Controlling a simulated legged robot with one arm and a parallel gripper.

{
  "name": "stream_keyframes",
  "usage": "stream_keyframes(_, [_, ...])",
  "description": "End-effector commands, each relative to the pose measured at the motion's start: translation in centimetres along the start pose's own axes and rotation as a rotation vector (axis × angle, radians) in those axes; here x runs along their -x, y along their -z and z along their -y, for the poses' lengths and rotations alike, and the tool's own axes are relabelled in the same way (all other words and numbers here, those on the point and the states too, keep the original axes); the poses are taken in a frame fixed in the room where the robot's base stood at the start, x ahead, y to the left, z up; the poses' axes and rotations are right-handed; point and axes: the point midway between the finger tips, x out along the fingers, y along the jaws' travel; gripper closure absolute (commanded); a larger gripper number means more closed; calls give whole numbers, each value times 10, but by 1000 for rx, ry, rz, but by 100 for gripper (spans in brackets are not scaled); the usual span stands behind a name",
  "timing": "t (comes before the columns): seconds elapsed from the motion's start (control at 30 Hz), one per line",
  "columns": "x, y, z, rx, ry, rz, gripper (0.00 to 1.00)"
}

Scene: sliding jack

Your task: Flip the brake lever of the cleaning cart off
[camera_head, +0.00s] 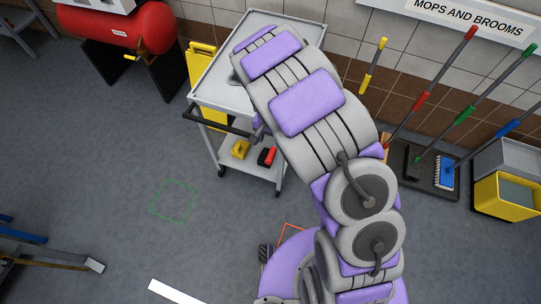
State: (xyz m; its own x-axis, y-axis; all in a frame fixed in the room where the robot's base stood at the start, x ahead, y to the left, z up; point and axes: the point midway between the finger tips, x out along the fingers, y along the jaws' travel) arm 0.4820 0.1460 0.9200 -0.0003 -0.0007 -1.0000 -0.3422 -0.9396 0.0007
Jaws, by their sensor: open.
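The cleaning cart (212,93) is a grey two-shelf trolley on casters, standing near the tiled wall with a dark push handle (215,122) at its front left. My arm reaches over it and covers much of its top and right side. A red and black part (267,156) shows at the right of the lower shelf (256,167); I cannot tell if it is the brake lever, and no other lever is clear. My gripper (258,132) is mostly hidden behind my arm, beside the cart's front edge above the red part. It is open, and nothing shows in it.
A yellow item (240,149) sits on the lower shelf. A red tank (127,32) is at the upper left. Mops and brooms (445,172) and a yellow bin (506,196) are at the right.

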Motion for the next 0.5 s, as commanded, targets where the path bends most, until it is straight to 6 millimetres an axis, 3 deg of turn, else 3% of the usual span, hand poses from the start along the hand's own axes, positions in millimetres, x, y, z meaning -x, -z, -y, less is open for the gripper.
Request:
stream_keyframes(0.1, [-26, -1, -1, 0, -2, 4, 47])
stream_keyframes(0.5, [-99, -2, -2, 1, -3, 5, 47])
